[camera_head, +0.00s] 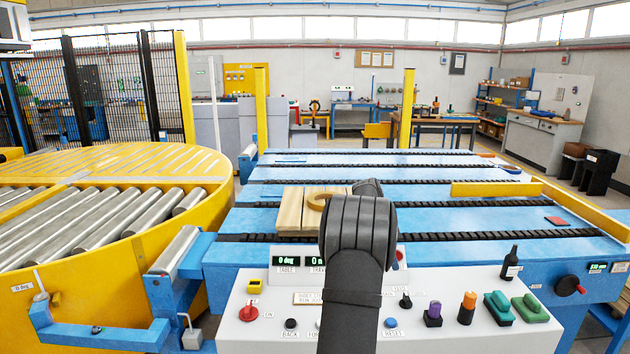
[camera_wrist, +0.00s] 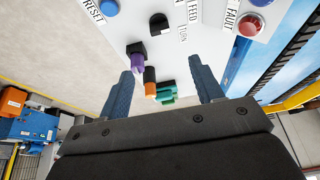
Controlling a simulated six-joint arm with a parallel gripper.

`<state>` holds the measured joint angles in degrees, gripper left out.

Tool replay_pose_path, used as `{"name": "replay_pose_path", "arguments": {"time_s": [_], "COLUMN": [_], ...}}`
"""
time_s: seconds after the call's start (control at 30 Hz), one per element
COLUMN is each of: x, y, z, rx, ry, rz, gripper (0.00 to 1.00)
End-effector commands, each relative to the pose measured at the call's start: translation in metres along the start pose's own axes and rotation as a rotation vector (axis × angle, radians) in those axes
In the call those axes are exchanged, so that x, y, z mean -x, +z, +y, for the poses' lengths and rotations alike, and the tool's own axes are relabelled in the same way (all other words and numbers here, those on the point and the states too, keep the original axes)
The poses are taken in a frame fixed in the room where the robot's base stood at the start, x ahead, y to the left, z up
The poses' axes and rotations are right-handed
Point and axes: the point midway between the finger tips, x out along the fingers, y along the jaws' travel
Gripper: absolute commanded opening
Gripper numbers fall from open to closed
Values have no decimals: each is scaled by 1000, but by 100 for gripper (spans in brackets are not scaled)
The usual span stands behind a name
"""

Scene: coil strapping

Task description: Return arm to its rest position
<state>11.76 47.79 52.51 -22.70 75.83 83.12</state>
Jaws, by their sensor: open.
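My gripper (camera_wrist: 160,66) shows in the wrist view with its two blue-grey fingers wide apart and nothing held between them. It hangs over the white control panel (camera_wrist: 170,55), tilted so the panel's far objects show between the fingers. In the head view my dark grey arm rises in front of the white control panel (camera_head: 450,335). The bent arm hides my gripper's fingers there, along with part of the panel and a dial label.
The panel carries a red knob (camera_head: 248,312), a dark bottle (camera_head: 510,263), a purple item (camera_head: 433,314), an orange-topped item (camera_head: 467,307) and green blocks (camera_head: 530,308). A yellow turntable (camera_head: 110,240) stands left.

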Motion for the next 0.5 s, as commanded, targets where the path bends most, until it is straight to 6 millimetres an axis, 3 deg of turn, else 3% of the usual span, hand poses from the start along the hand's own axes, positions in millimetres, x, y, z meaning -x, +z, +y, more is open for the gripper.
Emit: {"name": "replay_pose_path", "arguments": {"time_s": [0.03, 0.5], "x": [-15, -110], "y": [0, 0], "z": [1, 1], "rx": [1, 1], "ry": [7, 6], "rz": [-1, -1], "gripper": [60, 60]}}
